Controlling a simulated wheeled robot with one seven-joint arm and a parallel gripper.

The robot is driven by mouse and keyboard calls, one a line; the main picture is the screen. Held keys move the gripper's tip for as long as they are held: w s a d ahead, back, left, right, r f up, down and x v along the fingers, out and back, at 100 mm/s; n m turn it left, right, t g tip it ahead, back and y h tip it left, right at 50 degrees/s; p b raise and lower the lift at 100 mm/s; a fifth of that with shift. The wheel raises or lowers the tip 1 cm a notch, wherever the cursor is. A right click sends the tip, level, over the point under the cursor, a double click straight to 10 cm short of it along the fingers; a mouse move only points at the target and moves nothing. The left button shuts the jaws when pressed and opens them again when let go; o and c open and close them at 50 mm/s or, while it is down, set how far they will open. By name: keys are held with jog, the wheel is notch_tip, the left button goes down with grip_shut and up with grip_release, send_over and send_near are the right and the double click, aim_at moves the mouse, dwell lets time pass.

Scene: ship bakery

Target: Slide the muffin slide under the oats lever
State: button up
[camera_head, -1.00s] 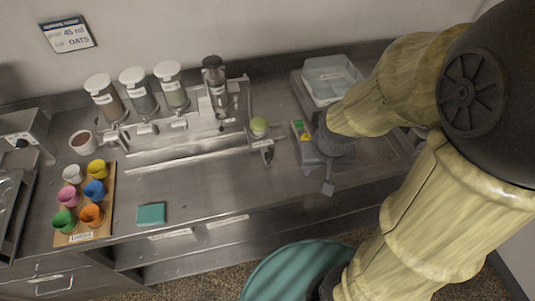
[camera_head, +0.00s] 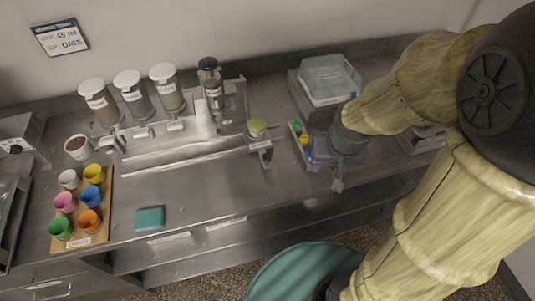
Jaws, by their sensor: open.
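Three white-lidded dispensers (camera_head: 132,95) stand behind the rails at the left, with small levers (camera_head: 143,133) low in front. Their labels are too small to read, so I cannot tell which lever is the oats one. My gripper (camera_head: 327,174) is open and empty, pointing down over the counter to the right of the slide and apart from it.
A dark grinder-like dispenser (camera_head: 211,88) stands right of the canisters. A board (camera_head: 103,222) holds several coloured cups at the left. A teal block (camera_head: 149,218) lies near the front edge. A clear bin (camera_head: 330,80) and a strip with coloured buttons (camera_head: 300,137) are near my arm.

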jog(key=w+a+m+g, duration=0.1)
jog(key=w+a, duration=0.2)
jog(key=w, duration=0.2)
jog(key=w+a+m, duration=0.2)
jog(key=w+a, duration=0.2)
jog(key=w, duration=0.2)
jog(key=m+g, duration=0.2)
jog(key=m, duration=0.1)
send_over(267, 156)
notch_tip(267, 156, down, 2)
jog(key=shift+f+p, duration=0.2)
jog(key=shift+p, duration=0.2)
notch_tip(267, 156, down, 17)
jog(key=p, duration=0.5)
jog(key=shift+f, duration=0.2)
grip_shut()
